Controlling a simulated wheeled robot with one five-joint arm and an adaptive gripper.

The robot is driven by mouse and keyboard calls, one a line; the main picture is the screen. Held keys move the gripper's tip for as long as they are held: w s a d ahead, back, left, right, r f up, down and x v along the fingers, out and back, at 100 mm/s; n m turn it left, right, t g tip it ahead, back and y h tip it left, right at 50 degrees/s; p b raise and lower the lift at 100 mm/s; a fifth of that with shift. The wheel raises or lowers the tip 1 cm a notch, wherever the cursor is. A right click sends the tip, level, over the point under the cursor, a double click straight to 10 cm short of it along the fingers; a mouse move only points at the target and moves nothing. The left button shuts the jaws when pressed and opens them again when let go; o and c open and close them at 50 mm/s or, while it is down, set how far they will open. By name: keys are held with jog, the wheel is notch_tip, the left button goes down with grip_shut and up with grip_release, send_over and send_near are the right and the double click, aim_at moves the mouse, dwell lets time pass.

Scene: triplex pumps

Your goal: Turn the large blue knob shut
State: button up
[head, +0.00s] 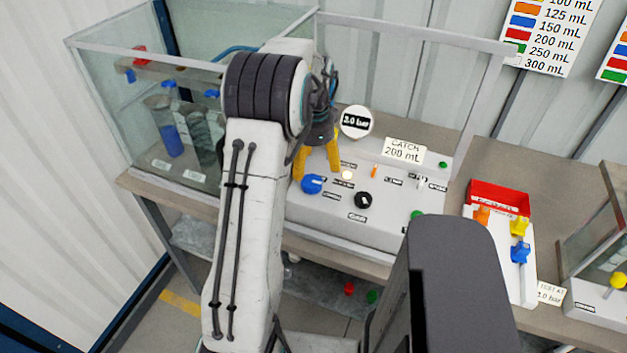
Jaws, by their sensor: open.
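The large blue knob (312,184) sits on the sloped white panel (385,215), at its left side. My gripper (316,172) has yellow fingers and hangs over the left part of the panel, its fingertips just above and behind the blue knob in the picture. I cannot tell whether a finger touches the knob. My arm hides the panel's left end and part of the tank behind it.
A black knob (363,200), an orange lever (374,170) and green buttons are on the panel. A round gauge (356,122) reads 2.0 bar beside a "CATCH 200 mL" card (404,150). A glass tank (110,95) stands left. A red tray (497,198) and blue valve (520,252) lie right.

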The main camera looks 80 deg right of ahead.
aim_at(314, 180)
jog(key=shift+f, duration=3.05)
jog(key=shift+c, duration=0.5)
jog(key=c, duration=1)
